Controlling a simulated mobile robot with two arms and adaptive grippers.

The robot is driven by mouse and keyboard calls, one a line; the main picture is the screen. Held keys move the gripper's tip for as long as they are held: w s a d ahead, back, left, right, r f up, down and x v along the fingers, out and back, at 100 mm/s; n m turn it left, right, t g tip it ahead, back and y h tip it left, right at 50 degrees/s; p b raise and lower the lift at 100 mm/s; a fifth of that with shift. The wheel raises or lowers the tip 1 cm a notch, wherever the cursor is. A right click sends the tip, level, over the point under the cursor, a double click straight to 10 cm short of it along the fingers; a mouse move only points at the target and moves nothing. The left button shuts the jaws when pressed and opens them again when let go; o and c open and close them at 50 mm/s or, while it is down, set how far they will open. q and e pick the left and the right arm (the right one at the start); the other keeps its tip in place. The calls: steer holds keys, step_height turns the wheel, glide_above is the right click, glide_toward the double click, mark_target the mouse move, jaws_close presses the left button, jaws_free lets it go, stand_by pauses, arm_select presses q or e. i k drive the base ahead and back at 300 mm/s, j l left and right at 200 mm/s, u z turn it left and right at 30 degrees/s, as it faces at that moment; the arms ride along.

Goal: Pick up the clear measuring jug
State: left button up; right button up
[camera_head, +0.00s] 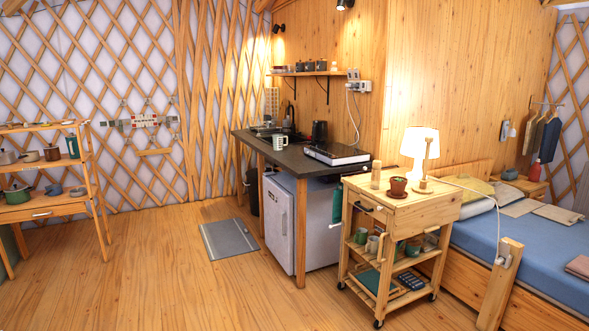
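A small pale, see-through-looking jug (279,142) with a handle stands upright on the dark countertop (262,147), near its front edge. It looks most like the clear measuring jug, but it is too small to make out any markings. Neither of my grippers is in view, and nothing touches the jug.
A hotplate (335,153) and black kettle (319,133) stand right of the jug. A white fridge (290,223) is under the counter. A wooden cart (400,214) with a lamp (420,150) stands front right, beside a bed (540,250). The floor left of the grey mat (229,238) is clear.

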mark_target(278, 145)
steer(key=i+j+u, duration=0.4)
steer(key=i, duration=0.5)
steer(key=i+u, duration=0.35)
steer(key=i, duration=0.6)
steer(key=i+z, duration=0.1)
steer(key=i, duration=0.7)
steer(key=i+j+z, duration=0.15)
steer(key=i, duration=0.6)
